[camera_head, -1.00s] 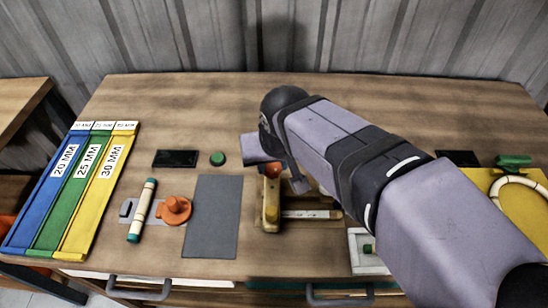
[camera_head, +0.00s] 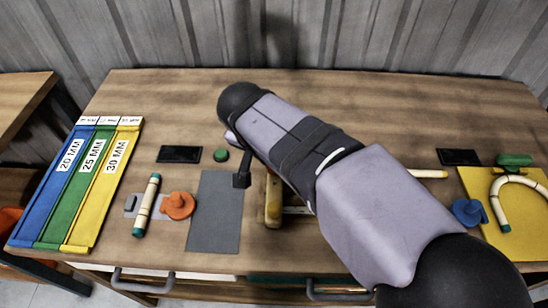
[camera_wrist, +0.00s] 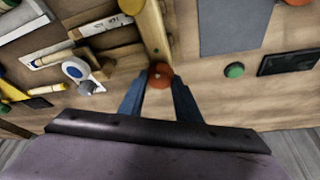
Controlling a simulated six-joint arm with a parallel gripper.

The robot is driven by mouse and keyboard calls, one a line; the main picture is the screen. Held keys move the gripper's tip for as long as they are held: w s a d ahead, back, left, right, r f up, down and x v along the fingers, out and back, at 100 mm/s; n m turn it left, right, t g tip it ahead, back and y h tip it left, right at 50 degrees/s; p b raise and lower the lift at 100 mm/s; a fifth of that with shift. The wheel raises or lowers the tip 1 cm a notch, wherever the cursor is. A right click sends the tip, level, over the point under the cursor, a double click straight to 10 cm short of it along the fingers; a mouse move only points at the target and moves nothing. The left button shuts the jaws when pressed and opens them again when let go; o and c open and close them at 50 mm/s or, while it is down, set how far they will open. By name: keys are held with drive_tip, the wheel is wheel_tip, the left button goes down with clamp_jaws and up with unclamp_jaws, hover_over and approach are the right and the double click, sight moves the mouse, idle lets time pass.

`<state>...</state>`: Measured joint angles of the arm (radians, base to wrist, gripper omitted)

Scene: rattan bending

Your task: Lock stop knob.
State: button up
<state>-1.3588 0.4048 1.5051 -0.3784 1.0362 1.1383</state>
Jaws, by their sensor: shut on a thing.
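The orange-red stop knob (camera_wrist: 160,75) shows in the wrist view between the fingertips of my gripper (camera_wrist: 160,84). The grey-blue fingers are shut on it from both sides. The knob sits at the near end of a wooden bar (camera_wrist: 152,32) of the bending jig. In the head view only part of the jig (camera_head: 273,205) shows, right of the grey mat.
A grey mat (camera_head: 214,222), a green button (camera_head: 221,155) and a dark panel (camera_head: 179,154) lie left of the jig. An orange clamp (camera_head: 178,205) and a rattan stick (camera_head: 146,203) lie farther left. A blue clamp (camera_head: 467,211) and a yellow board (camera_head: 500,236) stand right.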

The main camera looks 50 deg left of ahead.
idle(0.3)
drive_tip(key=o, duration=1.1)
drive_tip(key=shift+c, duration=0.2)
drive_tip(key=shift+r, duration=0.1)
drive_tip(key=v, duration=0.7)
